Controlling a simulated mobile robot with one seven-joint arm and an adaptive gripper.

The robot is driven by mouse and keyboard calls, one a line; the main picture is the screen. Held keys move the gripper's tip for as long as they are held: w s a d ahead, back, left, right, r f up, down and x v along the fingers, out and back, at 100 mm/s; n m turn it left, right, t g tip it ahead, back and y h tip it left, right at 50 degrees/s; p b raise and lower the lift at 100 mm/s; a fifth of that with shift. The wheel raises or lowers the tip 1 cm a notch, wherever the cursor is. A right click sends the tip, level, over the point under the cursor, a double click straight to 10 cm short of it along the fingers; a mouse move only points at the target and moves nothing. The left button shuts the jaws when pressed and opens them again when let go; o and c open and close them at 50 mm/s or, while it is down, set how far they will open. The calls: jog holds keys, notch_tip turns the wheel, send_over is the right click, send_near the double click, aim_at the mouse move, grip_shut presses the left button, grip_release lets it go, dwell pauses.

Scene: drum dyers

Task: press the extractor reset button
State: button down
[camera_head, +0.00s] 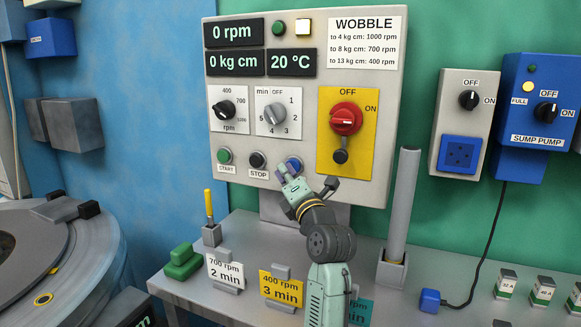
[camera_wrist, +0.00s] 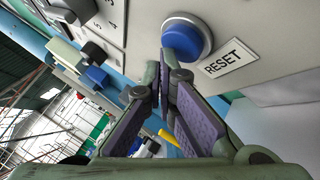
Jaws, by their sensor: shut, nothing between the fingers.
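The blue reset button (camera_head: 294,163) sits at the lower right of the button row on the grey control panel (camera_head: 234,186). In the wrist view the button (camera_wrist: 196,29) is large, beside a RESET label (camera_wrist: 230,58). My gripper (camera_head: 284,173) is at the panel, just below and left of the button. In the wrist view my gripper (camera_wrist: 166,68) is shut and empty, its fingertips overlapping the button's lower left edge. I cannot tell whether they touch it or how far it is pushed in.
The black STOP button (camera_head: 257,160) and green START button (camera_head: 224,156) are to the left. A red rotary switch (camera_head: 345,119) is above right. On the bench below, several label cards stand, such as a yellow one (camera_head: 281,287), and a grey post (camera_head: 403,205) rises at right.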

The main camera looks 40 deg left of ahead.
jog(key=shift+d+f+b, duration=0.45)
jog(key=shift+d+f, duration=0.05)
jog(key=shift+d, duration=0.15)
jog(key=shift+f, duration=0.1)
jog(key=s, duration=0.5)
jog(key=shift+d+b, duration=0.4)
dwell(0.4)
